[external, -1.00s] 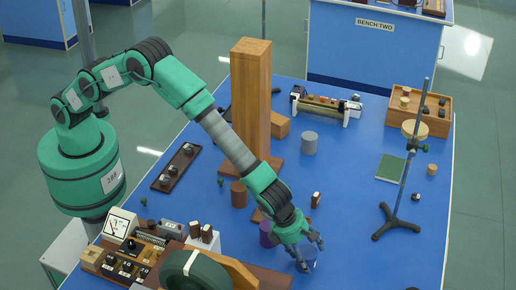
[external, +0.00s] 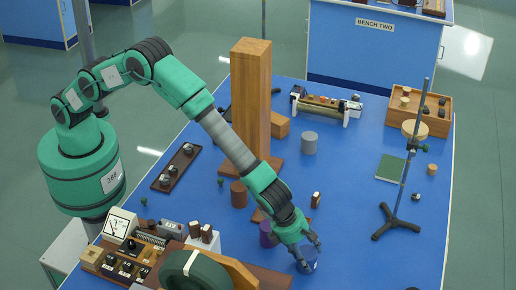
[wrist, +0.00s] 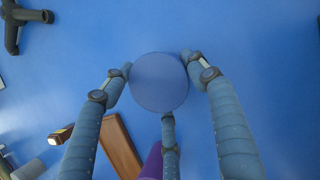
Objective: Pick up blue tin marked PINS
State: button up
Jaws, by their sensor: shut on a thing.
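The blue tin (external: 306,259) stands on the blue bench near the front, partly hidden by my gripper (external: 311,253). In the wrist view its round, plain blue top (wrist: 158,82) lies between the fingers of my gripper (wrist: 160,84). One finger is at its left, one at its right, and a third at its lower side. My gripper is shut on the tin. The PINS marking cannot be read in either view. I see no clear gap between the tin and the bench.
A purple tin (external: 268,234) stands close to the left of my gripper. A black tripod stand (external: 396,222) with an upright rod is at the right. The bench between it and the tin is clear.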

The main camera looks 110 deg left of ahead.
aim_at(304, 247)
notch_tip(304, 247, up, 10)
jog(key=shift+f+p, duration=0.1)
jog(key=shift+p, duration=1)
